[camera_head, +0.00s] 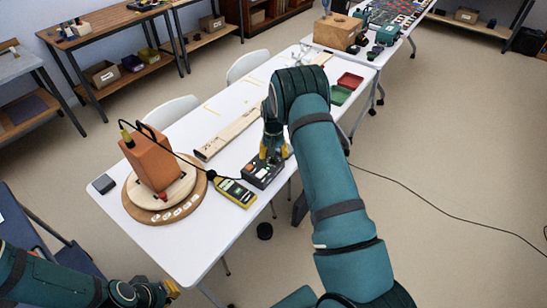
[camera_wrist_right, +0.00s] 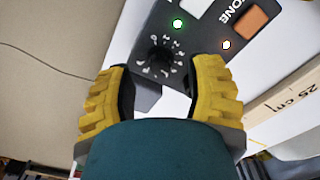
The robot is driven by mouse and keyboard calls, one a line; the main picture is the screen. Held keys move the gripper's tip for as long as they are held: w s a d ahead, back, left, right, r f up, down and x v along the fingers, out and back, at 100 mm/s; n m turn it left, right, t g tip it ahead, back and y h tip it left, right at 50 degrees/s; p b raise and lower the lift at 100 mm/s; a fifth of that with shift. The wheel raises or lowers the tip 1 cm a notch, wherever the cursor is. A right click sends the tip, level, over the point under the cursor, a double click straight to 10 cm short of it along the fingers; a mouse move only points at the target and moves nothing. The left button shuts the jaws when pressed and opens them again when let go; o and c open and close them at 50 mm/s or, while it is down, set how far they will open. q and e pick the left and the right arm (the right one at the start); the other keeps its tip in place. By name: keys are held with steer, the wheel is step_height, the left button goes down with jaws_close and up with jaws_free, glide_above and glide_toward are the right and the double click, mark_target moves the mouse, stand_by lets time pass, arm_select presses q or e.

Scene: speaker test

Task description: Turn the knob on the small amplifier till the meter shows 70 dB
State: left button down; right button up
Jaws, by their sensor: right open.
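The small amplifier (camera_head: 262,172) is a dark box on the white table. In the right wrist view its dark panel (camera_wrist_right: 200,50) shows a black knob (camera_wrist_right: 158,57) with pale marks around it, a green light and an orange button. My right gripper (camera_head: 273,154) is over the amplifier. In the wrist view its yellow fingers (camera_wrist_right: 163,70) are apart, one on each side of the knob; I cannot tell whether they touch it. The yellow meter (camera_head: 236,192) lies beside the amplifier, its reading too small to make out. My left gripper (camera_head: 165,291) is low at the left, away from the table.
An orange speaker (camera_head: 152,160) stands on a round wooden base (camera_head: 135,206) with a cable running off it. A long wooden ruler (camera_head: 230,132) lies behind the amplifier. A small dark block (camera_head: 103,184) is at the table's left edge. Green and red trays (camera_head: 340,95) sit farther back.

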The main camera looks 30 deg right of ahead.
mark_target(273, 157)
step_height(273, 157, up, 10)
stand_by(0.3)
stand_by(0.4)
steer(key=shift+n+y, duration=0.5)
steer(key=shift+y, duration=0.1)
steer(key=s+a+f, duration=0.1)
steer(key=a+f, duration=0.1)
steer(key=s+a+f, duration=0.2)
steer(key=a+f, duration=0.1)
steer(key=s+a+f, duration=0.2)
steer(key=f, duration=0.1)
steer(key=shift+a+f, duration=0.2)
steer(key=shift+a, duration=0.15)
steer(key=shift+n+t+y, duration=0.3)
steer(key=shift+n+t, duration=0.1)
steer(key=shift+n, duration=0.1)
steer(key=s+a+f, duration=0.1)
steer(key=a, duration=0.1)
steer(key=s+a+f, duration=0.1)
steer(key=s+a, duration=0.1)
steer(key=s+a+f, duration=0.2)
steer(key=shift+s+a, duration=0.2)
steer(key=shift+a, duration=0.2)
steer(key=s+a+n+t+y, duration=0.1)
steer(key=s+a+y, duration=0.1)
steer(key=s+a, duration=1.1)
steer(key=s, duration=0.2)
steer(key=shift+s+f+n, duration=0.2)
steer(key=shift+s+n, duration=0.1)
steer(key=shift+n, duration=0.1)
